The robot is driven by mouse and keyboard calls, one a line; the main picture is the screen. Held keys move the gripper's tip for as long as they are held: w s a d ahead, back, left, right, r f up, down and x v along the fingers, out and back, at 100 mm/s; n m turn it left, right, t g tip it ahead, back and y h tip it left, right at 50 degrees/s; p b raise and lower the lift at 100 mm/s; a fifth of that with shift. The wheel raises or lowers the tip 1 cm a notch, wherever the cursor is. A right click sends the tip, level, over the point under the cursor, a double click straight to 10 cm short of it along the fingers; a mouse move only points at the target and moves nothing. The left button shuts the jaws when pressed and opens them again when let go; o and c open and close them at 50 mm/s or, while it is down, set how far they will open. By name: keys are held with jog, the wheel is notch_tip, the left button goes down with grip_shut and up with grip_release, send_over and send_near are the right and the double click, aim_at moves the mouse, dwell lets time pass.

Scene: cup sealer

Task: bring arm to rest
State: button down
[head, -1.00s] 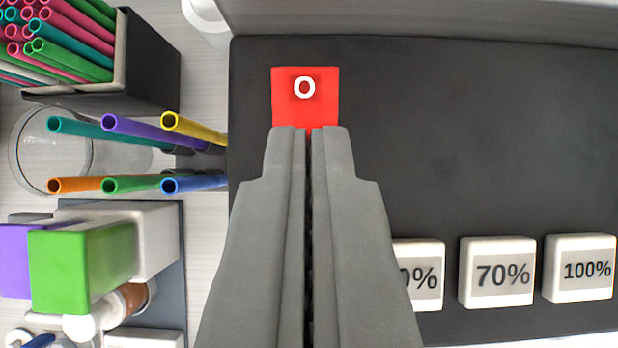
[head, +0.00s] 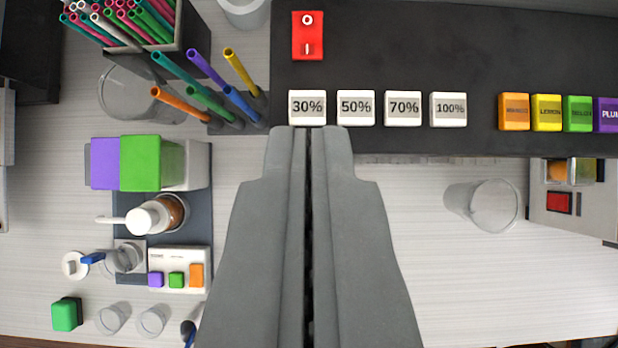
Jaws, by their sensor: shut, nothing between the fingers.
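My gripper (head: 308,130) is shut and empty, with its fingers pointing up the picture. Its tips appear just below the 30% button (head: 307,107), on the near edge of the black panel (head: 420,60). The red power switch (head: 307,35), marked O and I, stands on the panel beyond the tips and apart from them. The grey fingers hide part of the table in the middle.
White buttons 50% (head: 356,107), 70% (head: 403,108) and 100% (head: 448,109) line the panel. Coloured flavour buttons (head: 546,112) are further right. Straws (head: 205,85) rise at left. A clear cup (head: 484,205) is at right. The white table (head: 470,280) is largely clear there.

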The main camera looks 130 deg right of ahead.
jog(key=shift+s+d+r, duration=0.25)
jog(key=shift+d+r, duration=0.1)
jog(key=shift+r, duration=0.2)
jog(key=s+d+f+m+t+h, duration=0.1)
jog(key=d+f+m+t, duration=0.25)
jog(key=d, duration=0.85)
jog(key=s+d+f+m+t, duration=0.1)
jog(key=d+f+m+t, duration=0.3)
jog(key=d, duration=0.8)
jog(key=s+d+f+m+t+h, duration=0.1)
jog(key=s+d+f, duration=0.3)
jog(key=f, duration=0.3)
jog(key=s+d+f+t+h, duration=0.2)
jog(key=s+d+f, duration=0.3)
jog(key=d+f, duration=0.2)
jog(key=s+d+f+m+t+h, duration=0.1)
jog(key=s+d+f+t+h, duration=0.1)
jog(key=s+d+f, duration=0.3)
notch_tip(320, 180, down, 4)
jog(key=shift+s+d+f+m, duration=0.1)
jog(key=shift+s+d+m, duration=0.1)
jog(key=shift+d+m, duration=0.25)
